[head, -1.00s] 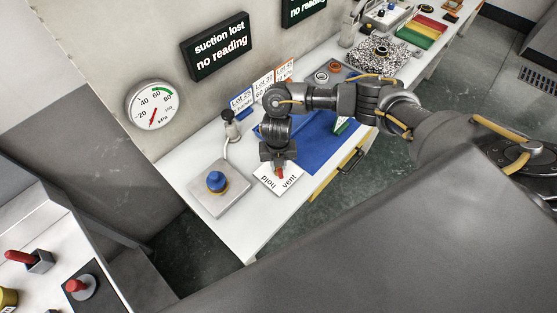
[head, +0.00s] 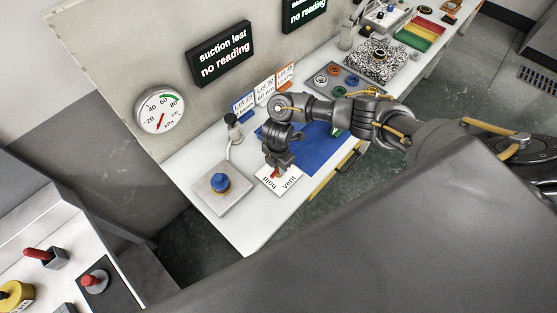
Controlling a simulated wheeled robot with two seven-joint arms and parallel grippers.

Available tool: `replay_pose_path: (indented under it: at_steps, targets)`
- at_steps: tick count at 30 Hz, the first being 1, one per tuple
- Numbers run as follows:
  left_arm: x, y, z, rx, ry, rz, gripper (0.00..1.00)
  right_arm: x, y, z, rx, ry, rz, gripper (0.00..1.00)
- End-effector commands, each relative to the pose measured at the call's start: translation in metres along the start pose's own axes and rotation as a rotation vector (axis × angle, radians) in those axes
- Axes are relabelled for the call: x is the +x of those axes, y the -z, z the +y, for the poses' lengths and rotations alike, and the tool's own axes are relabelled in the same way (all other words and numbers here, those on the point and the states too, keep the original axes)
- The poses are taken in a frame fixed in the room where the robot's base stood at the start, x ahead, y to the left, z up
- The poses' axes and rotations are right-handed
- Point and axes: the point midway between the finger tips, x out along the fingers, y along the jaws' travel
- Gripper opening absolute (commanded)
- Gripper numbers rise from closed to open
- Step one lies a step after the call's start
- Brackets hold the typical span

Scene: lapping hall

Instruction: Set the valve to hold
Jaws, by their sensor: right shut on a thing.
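The valve plate (head: 279,190) is a white card on the near part of the white bench, lettered "hold" on its left side and "vent" on its right. The red valve handle (head: 275,174) shows only in part at the plate's far edge, under my right gripper (head: 277,169). My right gripper points down and is shut on the handle, hiding most of it. Its visible end lies nearer the "hold" lettering. The round gauge (head: 160,111) on the wall has its red needle at the low end. My left gripper is out of view.
A blue knob (head: 219,182) on a grey plate stands left of the valve. A blue mat (head: 313,150) lies to the right, with lot cards (head: 265,91) behind. The sign (head: 221,54) reads "suction lost no reading". Another panel with red levers (head: 39,254) is at lower left.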

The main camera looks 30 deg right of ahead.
Motion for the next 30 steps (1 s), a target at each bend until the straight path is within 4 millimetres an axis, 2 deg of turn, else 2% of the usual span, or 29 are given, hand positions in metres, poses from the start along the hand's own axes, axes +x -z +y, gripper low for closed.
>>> replay_pose_path:
  at_steps: [10,25,26,30]
  targets:
    - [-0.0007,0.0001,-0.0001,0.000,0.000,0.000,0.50,-0.0009,-0.0009,0.0011,0.111,-0.002,0.001,0.00]
    - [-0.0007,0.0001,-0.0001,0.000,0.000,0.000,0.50,-0.0010,-0.0010,0.0013,0.125,-0.002,0.001,0.00]
    - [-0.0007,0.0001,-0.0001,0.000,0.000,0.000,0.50,-0.0010,-0.0009,0.0013,0.125,-0.002,0.001,0.25]
    - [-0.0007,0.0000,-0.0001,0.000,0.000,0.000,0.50,-0.0007,-0.0007,0.0010,0.124,-0.002,0.001,0.43]
